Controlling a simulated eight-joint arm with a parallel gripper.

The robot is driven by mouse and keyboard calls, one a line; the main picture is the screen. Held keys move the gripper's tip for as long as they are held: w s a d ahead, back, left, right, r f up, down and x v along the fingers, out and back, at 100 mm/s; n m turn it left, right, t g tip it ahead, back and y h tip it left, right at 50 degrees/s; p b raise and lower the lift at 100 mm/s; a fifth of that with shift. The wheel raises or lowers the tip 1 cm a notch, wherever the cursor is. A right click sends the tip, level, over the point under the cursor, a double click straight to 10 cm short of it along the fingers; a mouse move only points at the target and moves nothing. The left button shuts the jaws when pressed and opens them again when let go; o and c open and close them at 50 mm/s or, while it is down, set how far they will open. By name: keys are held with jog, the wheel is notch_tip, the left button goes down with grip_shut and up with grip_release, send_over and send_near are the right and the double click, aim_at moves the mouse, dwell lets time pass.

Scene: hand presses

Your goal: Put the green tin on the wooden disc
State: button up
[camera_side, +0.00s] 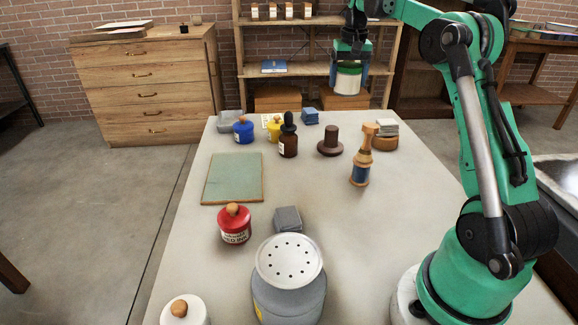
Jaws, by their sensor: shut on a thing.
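My gripper (348,62) is high beyond the table's far edge in the picture, pointing down. It is shut on a pale tin with a green band at its top (347,82), which hangs upright in the air, clear of the table. The jaws cover part of its sides. A round wooden disc (384,142) lies at the table's far right, below and right of the tin. A grey blocky thing (387,127) appears on or just behind it; I cannot tell which.
A wooden tool with a blue band (360,170) and a dark brown knobbed piece (330,142) stand near the disc. A dropper bottle (288,140), blue jar (243,130), green mat (232,180), red jar (234,224) and grey shaker (289,275) stand around. The table's middle is clear.

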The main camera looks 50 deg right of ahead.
aim_at(331, 127)
jog(key=w+f+n, duration=0.2)
jog(key=shift+w+a+n, duration=0.2)
jog(key=shift+w+n, duration=0.1)
jog(key=shift+w, duration=0.05)
notch_tip(331, 127, down, 3)
jog(key=shift+f, duration=2.3)
jog(key=shift+f, duration=0.15)
jog(key=o, duration=1.3)
jog(key=shift+o, duration=0.2)
